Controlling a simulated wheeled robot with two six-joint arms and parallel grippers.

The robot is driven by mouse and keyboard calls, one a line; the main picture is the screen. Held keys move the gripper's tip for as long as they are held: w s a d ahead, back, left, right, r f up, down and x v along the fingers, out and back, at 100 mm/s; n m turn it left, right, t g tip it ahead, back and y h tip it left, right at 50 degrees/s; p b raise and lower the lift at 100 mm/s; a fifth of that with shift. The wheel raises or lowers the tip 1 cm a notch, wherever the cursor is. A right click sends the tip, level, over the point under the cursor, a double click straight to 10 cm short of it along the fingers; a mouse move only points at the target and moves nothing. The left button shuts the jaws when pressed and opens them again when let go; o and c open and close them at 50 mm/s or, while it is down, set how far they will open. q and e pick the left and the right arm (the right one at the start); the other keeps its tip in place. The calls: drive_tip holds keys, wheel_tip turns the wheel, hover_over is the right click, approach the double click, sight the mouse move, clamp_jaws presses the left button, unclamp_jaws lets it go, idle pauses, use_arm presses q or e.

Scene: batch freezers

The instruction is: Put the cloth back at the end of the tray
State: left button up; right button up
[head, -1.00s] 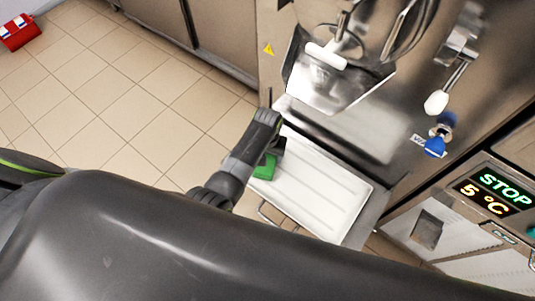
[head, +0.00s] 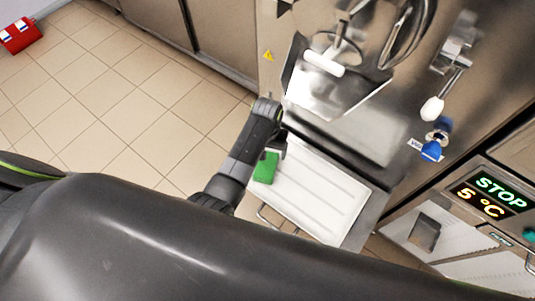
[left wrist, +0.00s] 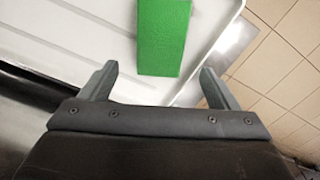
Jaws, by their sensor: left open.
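The green cloth (head: 265,168) lies folded at the left end of the white tray (head: 318,200) in the head view. In the left wrist view the cloth (left wrist: 163,38) is a green block shape lying on the tray (left wrist: 95,25), ahead of the fingertips. My left gripper (left wrist: 157,80) is open and empty, its two fingers apart on either side of the cloth's near end. In the head view my left gripper (head: 281,145) is just above the cloth, at the tray's end, and partly hidden by its own wrist. My right gripper is not in view.
The steel freezer front stands behind the tray, with a chute (head: 335,85), a white-handled lever (head: 432,108) and a blue knob (head: 432,150). A lit display (head: 490,197) reads STOP and 5 °C. A red box (head: 20,35) lies on the tiled floor, which is otherwise clear at left.

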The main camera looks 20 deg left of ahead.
use_arm(q)
wheel_tip(320, 180, up, 6)
drive_tip(key=shift+p, duration=0.3)
idle(0.4)
